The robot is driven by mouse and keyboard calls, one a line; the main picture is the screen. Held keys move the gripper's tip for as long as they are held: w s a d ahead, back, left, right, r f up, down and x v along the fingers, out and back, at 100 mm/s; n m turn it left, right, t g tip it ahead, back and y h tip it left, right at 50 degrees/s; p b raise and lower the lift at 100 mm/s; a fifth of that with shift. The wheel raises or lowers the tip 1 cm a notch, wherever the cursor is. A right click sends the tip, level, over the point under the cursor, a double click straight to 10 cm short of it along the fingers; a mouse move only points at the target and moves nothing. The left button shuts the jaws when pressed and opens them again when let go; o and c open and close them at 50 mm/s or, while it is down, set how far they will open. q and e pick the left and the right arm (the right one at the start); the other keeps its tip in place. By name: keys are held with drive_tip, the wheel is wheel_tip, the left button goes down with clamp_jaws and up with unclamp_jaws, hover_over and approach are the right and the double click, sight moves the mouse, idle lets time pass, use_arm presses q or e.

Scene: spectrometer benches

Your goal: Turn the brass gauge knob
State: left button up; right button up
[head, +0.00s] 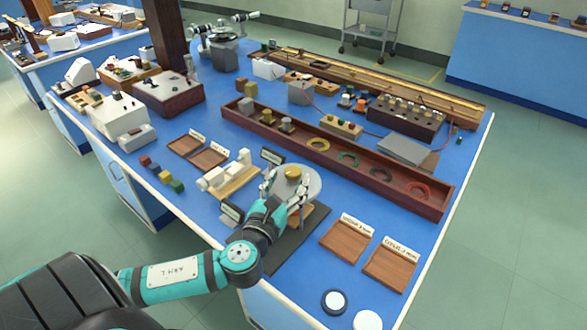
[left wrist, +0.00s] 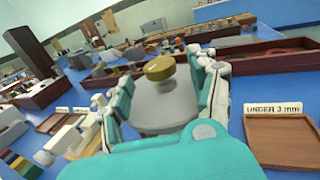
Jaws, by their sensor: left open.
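The brass knob (head: 293,172) sits on top of a round grey gauge (head: 312,186) near the front of the blue bench. In the left wrist view the brass knob (left wrist: 160,68) stands above the gauge's grey face (left wrist: 165,105). My left gripper (head: 286,192) is open, its fingers apart on either side of the gauge. In the left wrist view the fingers of my left gripper (left wrist: 165,85) show left and right of the knob, with a gap on both sides. My right gripper is not in view.
Wooden trays with labels lie to the right, one tray (head: 347,239) close by; its label reads "UNDER 3 mm" in the left wrist view. A long wooden trough (head: 330,158) with coloured rings lies behind the gauge. A white device (head: 228,173) and small coloured blocks (head: 165,177) are to the left.

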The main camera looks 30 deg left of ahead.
sight(291, 180)
use_arm(q)
drive_tip(key=x, duration=0.3)
drive_tip(key=shift+w+a, duration=0.1)
drive_tip(key=shift+w, duration=0.45)
drive_tip(key=c, duration=1.2)
drive_tip(key=shift+f, duration=0.1)
clamp_jaws()
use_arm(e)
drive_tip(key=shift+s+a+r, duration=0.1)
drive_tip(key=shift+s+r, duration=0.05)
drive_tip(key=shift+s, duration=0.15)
use_arm(q)
drive_tip(key=shift+w, duration=0.1)
